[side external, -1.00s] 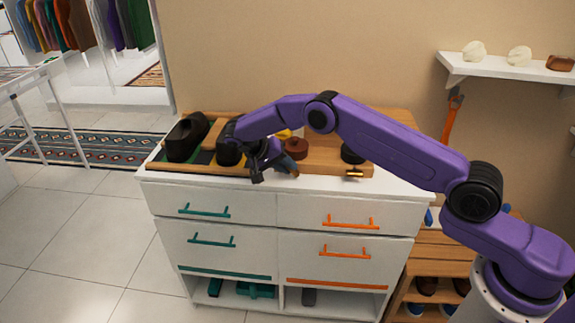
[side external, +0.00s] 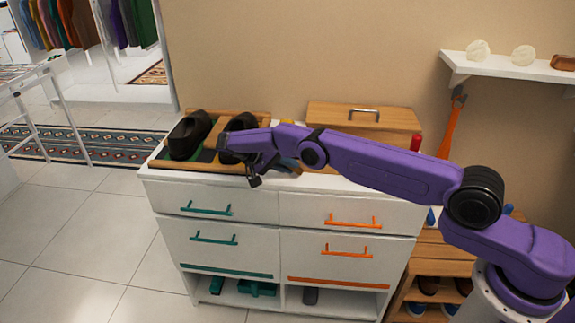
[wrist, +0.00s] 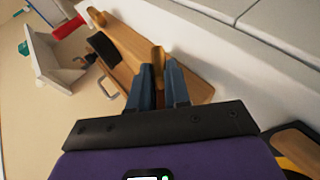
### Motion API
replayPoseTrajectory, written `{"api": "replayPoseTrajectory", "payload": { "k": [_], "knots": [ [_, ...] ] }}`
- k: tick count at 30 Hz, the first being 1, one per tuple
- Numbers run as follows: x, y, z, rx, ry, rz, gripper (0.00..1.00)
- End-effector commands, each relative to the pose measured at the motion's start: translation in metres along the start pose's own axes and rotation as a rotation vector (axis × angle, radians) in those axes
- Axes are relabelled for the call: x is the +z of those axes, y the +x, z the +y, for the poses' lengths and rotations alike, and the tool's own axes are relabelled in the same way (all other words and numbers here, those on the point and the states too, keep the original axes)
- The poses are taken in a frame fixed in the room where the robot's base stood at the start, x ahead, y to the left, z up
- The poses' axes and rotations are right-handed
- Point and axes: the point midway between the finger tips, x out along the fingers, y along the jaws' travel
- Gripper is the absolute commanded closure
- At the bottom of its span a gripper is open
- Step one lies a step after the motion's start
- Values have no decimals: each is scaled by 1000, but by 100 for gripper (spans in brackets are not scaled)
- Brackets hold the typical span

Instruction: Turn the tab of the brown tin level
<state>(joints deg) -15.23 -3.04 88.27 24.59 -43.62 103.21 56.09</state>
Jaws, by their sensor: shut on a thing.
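My gripper (wrist: 161,88) has its two blue-grey fingers on either side of a tan, brass-like tab (wrist: 158,58), which I take for the tab of the brown tin. The fingers are closed on it. The tin's body is hidden behind my arm in the side view, and I cannot make it out in the wrist view. The tab's exact tilt cannot be told. In the side view my gripper (side external: 256,176) is at the dresser's front top edge, mostly covered by my own wrist.
A pair of dark shoes (side external: 187,135) stands in a wooden tray (side external: 172,166) at left. A wooden box (side external: 345,115) with a metal handle lies at the back right of the white dresser (side external: 262,205).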

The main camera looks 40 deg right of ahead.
Motion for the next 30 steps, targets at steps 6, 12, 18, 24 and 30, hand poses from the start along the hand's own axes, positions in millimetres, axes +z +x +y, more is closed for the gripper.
{"api": "replayPoseTrajectory", "payload": {
  "k": [6, 12, 18, 24, 30],
  "knots": [
    [-2, 0, 0, 5, -1, 4, 100],
    [-2, 0, 0, 5, -1, 4, 100],
    [-2, 0, 0, 5, -1, 4, 64],
    [-1, 0, 0, 5, -1, 2, 57],
    [-2, -2, 2, 5, -1, 2, 57]
  ]
}}
